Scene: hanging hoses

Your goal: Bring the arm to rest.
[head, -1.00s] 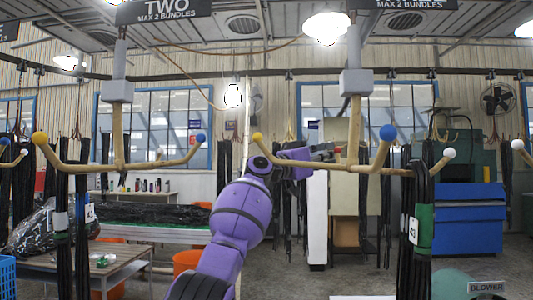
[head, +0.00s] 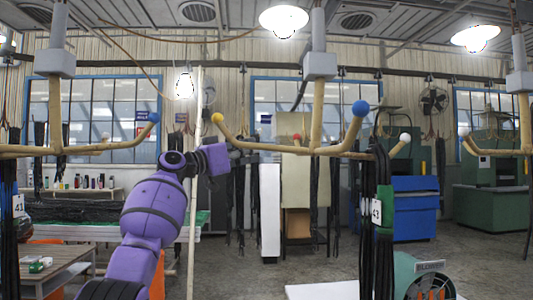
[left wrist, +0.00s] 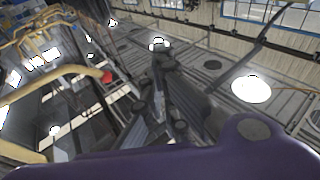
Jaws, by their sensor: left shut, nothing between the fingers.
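My left arm is purple and reaches up from the bottom of the head view. Its gripper (head: 246,153) is dark and small there, left of the middle rack's post and near the yellow-tipped hook arm (head: 222,124). In the left wrist view the gripper (left wrist: 160,58) points up, its fingers together with nothing visible between them. I cannot tell in the head view how far it is from the rack in depth. My right gripper is not in view.
A black hose bundle with tag 43 (head: 377,212) hangs from the middle rack (head: 320,118). Another bundle, tag 41 (head: 9,225), hangs at far left. A table (head: 50,270) stands low left. A blower (head: 425,275) stands low right, with open floor beyond it.

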